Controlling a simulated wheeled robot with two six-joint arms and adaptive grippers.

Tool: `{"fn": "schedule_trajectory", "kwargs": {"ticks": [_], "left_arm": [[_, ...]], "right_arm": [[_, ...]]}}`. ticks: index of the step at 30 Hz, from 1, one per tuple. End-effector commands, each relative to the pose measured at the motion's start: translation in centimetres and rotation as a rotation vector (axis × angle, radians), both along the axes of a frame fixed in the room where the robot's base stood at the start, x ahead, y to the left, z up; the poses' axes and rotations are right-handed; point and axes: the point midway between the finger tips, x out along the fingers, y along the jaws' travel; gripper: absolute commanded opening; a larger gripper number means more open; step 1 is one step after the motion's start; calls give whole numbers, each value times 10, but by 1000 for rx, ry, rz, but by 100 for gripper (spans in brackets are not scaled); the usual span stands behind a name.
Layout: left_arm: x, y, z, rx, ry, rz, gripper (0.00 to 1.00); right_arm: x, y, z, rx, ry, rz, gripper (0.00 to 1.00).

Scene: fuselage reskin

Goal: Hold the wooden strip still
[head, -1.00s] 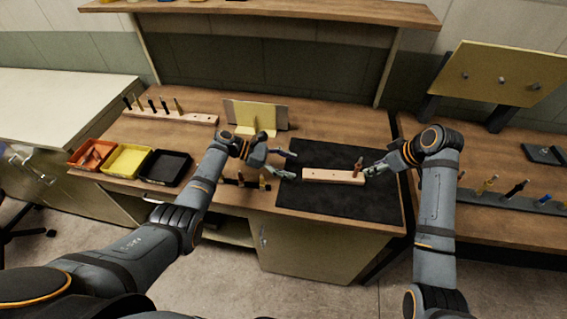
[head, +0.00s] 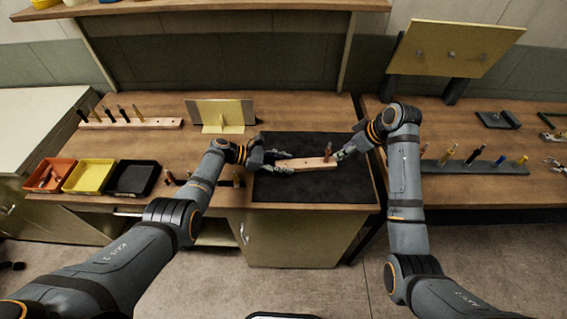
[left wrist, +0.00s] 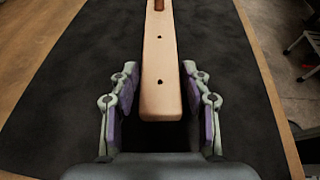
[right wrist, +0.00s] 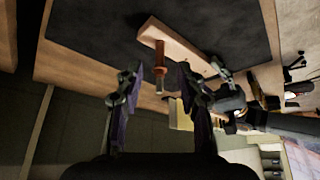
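The pale wooden strip (head: 308,164) lies on the black mat (head: 310,188). In the left wrist view the strip (left wrist: 160,75) shows two dark holes. A reddish-brown handled tool (right wrist: 160,72) stands at its far end, by the right gripper. My left gripper (head: 281,162) is open around the near end of the strip. Its fingers (left wrist: 160,95) lie on both sides, with narrow gaps showing. My right gripper (head: 342,154) is open at the strip's right end. In the right wrist view the tool shows between and beyond its fingertips (right wrist: 160,78).
Red, yellow (head: 89,176) and black (head: 133,178) bins stand on the left of the bench. A tool rack (head: 130,123) and an upright panel (head: 222,113) are behind. Another rack (head: 475,168) stands on the right bench. The front of the mat is clear.

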Motion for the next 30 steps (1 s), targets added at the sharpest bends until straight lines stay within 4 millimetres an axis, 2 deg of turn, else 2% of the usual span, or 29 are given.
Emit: {"fn": "schedule_trajectory", "kwargs": {"ticks": [1,8,11,14,17,20,30], "left_arm": [[0,0,0,0,0,0,36],[0,0,0,0,0,0,5],[0,0,0,0,0,0,5],[0,0,0,0,0,0,5],[0,0,0,0,0,0,5],[0,0,0,0,0,0,5],[0,1,0,0,0,0,5]], "right_arm": [[0,0,0,0,0,0,38],[0,0,0,0,0,0,38],[0,0,0,5,7,-17,36],[1,1,0,34,45,-112,36],[2,1,0,93,124,-314,36],[3,1,0,172,227,-587,36],[6,3,1,467,535,-1568,36]]}}
